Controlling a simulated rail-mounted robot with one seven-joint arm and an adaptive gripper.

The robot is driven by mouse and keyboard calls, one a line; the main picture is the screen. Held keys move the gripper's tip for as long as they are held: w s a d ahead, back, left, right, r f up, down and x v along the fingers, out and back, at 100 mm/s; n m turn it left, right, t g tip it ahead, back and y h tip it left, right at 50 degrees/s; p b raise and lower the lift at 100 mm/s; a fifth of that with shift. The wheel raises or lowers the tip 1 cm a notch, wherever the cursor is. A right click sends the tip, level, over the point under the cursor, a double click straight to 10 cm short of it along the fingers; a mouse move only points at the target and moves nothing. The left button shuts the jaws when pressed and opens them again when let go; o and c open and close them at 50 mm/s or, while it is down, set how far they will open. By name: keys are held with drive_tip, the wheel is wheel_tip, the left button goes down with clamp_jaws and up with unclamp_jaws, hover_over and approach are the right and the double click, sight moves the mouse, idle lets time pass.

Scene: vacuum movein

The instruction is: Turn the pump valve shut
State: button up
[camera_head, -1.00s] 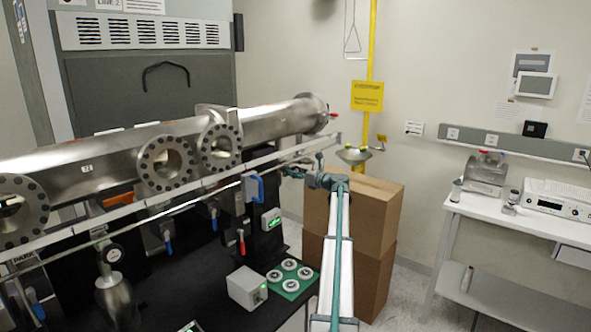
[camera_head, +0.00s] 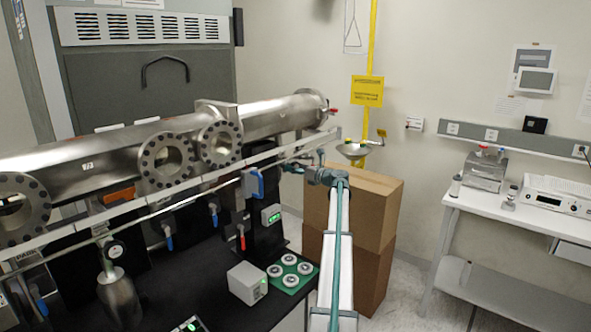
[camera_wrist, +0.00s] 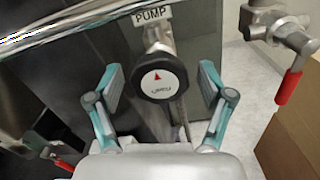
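The pump valve shows in the wrist view as a round black knob (camera_wrist: 168,90) with a white centre and a small red triangle near its top. It sits on a metal stem below a "PUMP" label (camera_wrist: 152,16). My gripper (camera_wrist: 160,82) is open, with one teal finger on each side of the knob. Gaps show between the fingers and the knob, so it is not gripped. In the head view my gripper (camera_head: 296,166) is at the right end of the steel chamber, by the rail. I cannot make out the pump knob there.
In the wrist view a red-handled valve (camera_wrist: 290,86) stands right of my gripper. In the head view, stacked cardboard boxes (camera_head: 372,215) stand just behind my arm. The steel chamber (camera_head: 270,120) and a blue-handled part (camera_head: 256,183) lie left. Free floor shows toward the white bench (camera_head: 500,211).

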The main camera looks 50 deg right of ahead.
drive_tip(key=s, duration=1.2)
drive_tip(key=shift+a, duration=0.2)
